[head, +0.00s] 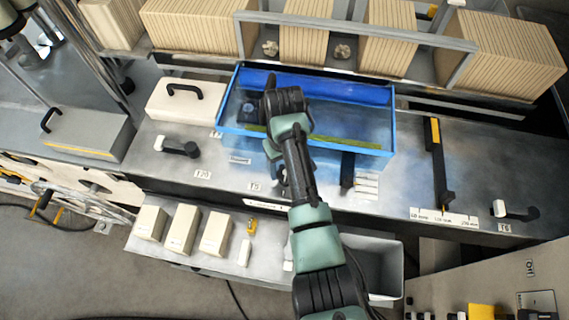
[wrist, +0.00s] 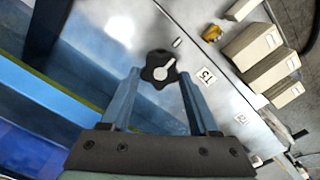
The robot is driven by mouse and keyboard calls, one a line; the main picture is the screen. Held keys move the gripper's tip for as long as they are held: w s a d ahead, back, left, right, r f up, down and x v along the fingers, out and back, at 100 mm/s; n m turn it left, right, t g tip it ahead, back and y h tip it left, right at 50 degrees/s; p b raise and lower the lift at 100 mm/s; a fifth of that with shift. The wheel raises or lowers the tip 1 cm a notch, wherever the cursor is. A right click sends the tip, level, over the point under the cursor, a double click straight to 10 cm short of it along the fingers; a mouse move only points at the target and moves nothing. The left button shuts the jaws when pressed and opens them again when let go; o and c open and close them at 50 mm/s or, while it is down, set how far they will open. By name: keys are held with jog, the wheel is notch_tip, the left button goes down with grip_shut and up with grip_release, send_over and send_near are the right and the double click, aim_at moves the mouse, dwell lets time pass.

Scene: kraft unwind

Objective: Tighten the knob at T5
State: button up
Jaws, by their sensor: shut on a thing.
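The knob (wrist: 159,72) is black and lobed with a white pointer, and it sits on the grey metal surface beside the T5 label (wrist: 207,77) in the wrist view. My gripper (wrist: 158,78) has one finger on each side of the knob and is shut on it. The T5 label also shows in the head view (head: 254,186), left of my arm. In the head view my arm reaches over the blue tray and bends back down. It hides most of the knob and the fingertips there.
The blue tray (head: 226,105) lies right beside my arm. A black-handled lever (head: 347,172) stands to the right and another knob lever (head: 178,148) to the left. Pale blocks (head: 182,229) and a grey bin (head: 385,262) are in front, below the bench edge.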

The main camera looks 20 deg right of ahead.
jog(key=shift+w+d+r, duration=0.1)
jog(key=shift+w+r, duration=0.15)
jog(key=shift+r, duration=0.1)
jog(key=o, duration=1.4)
jog(key=shift+s, duration=0.15)
jog(key=shift+s+f, duration=0.1)
jog(key=shift+f, duration=0.05)
jog(key=shift+r+p, duration=1.3)
jog(key=shift+r, duration=5.2)
